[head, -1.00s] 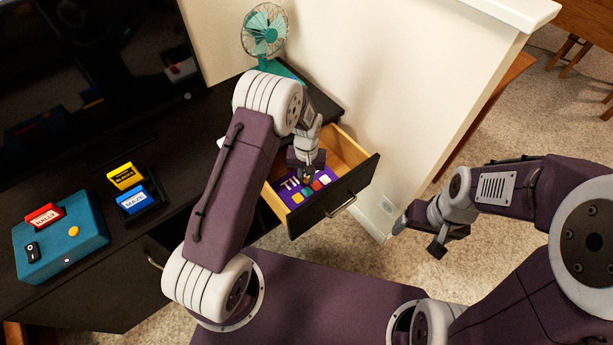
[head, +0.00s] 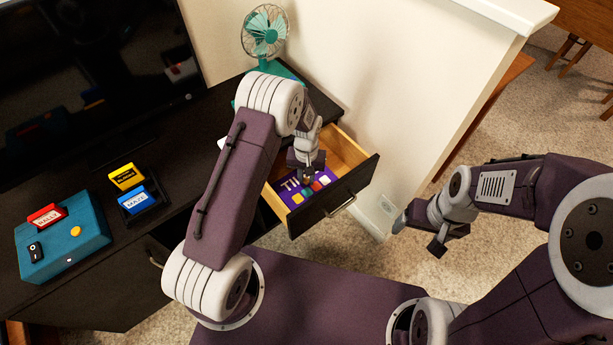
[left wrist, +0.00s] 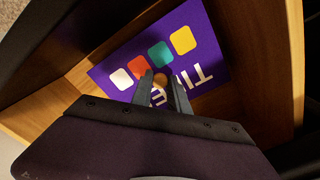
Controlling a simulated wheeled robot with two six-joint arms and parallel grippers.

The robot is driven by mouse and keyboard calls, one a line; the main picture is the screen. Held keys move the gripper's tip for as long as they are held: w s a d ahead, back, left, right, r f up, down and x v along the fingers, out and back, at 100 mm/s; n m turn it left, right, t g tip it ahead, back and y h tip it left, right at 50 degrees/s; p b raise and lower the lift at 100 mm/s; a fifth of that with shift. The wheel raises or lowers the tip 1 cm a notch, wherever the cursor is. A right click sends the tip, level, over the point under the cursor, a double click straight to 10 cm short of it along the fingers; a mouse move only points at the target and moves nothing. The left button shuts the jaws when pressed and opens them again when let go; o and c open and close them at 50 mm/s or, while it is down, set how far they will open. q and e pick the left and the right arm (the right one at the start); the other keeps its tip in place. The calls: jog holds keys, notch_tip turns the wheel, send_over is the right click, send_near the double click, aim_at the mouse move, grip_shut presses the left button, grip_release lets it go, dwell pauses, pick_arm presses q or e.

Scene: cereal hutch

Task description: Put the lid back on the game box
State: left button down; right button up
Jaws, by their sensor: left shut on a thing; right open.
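The purple lid (head: 284,186), with white letters and coloured squares, is in the open wooden drawer. It also shows in the left wrist view (left wrist: 202,57), where its lettering reads upside down. My left gripper (head: 307,178) points down into the drawer. In the left wrist view its fingers (left wrist: 160,90) are shut on a small orange-brown knob (left wrist: 160,80) on the lid. I cannot tell whether the lid rests on something or hangs just above it. No separate game box base is visible. My right gripper (head: 436,245) is open and empty, over the carpet at the right.
A teal fan (head: 265,32) stands behind. A teal console (head: 70,245) with a red cartridge, and yellow and blue cartridges (head: 126,176), stand on the dark cabinet. A wall is right of the drawer.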

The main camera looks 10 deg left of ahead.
dwell(0.6)
pick_arm(q)
jog(key=c, duration=1.2)
grip_release()
jog(key=shift+o, duration=0.4)
jog(key=o, duration=0.4)
notch_tip(320, 180, up, 7)
jog(key=p, duration=0.7)
grip_shut()
